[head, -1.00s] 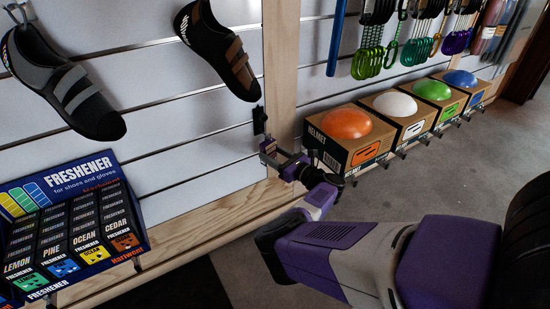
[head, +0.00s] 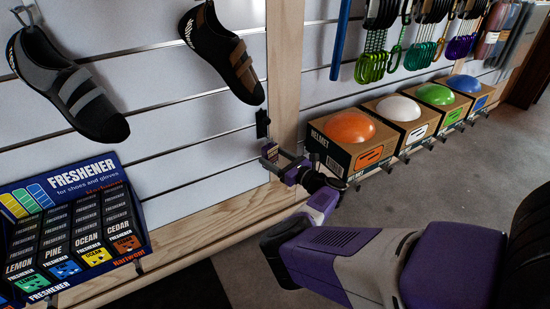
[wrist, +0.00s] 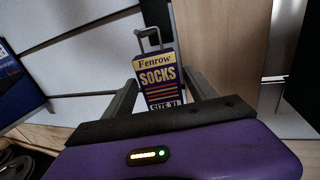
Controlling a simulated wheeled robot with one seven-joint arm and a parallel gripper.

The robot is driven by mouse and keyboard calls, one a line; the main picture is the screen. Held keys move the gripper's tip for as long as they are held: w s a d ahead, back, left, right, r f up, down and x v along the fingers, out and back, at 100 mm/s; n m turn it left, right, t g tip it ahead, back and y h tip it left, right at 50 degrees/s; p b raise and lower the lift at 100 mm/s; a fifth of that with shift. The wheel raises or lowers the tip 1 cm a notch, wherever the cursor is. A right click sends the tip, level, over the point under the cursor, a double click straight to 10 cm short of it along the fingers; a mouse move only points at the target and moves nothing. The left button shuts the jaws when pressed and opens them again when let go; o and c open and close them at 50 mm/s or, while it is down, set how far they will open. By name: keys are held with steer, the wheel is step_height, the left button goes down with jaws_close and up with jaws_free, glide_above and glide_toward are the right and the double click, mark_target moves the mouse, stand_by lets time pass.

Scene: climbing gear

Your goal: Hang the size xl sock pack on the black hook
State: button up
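The size XL sock pack (wrist: 160,82) is purple and yellow, upright, with a grey loop (wrist: 147,38) at its top. My gripper (wrist: 160,90) has one finger at each side edge of the pack and appears shut on it. In the head view the pack (head: 270,151) looks small at the end of my gripper (head: 273,156), close to the slatted wall. The black hook (head: 262,120) appears as a dark piece on the wall just above the pack. I cannot tell whether the loop touches it.
A climbing shoe (head: 222,55) hangs just above left of the hook. A wooden post (head: 285,70) stands right of it. Boxed helmets (head: 352,145) sit to the right of my gripper. A freshener display (head: 75,225) stands lower left. Bare wall panel lies left of the pack.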

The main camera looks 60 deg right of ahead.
steer(key=shift+o, duration=0.5)
steer(key=p+v, duration=0.3)
steer(key=v, duration=0.5)
steer(key=shift+p, duration=0.35)
steer(key=shift+d, duration=0.1)
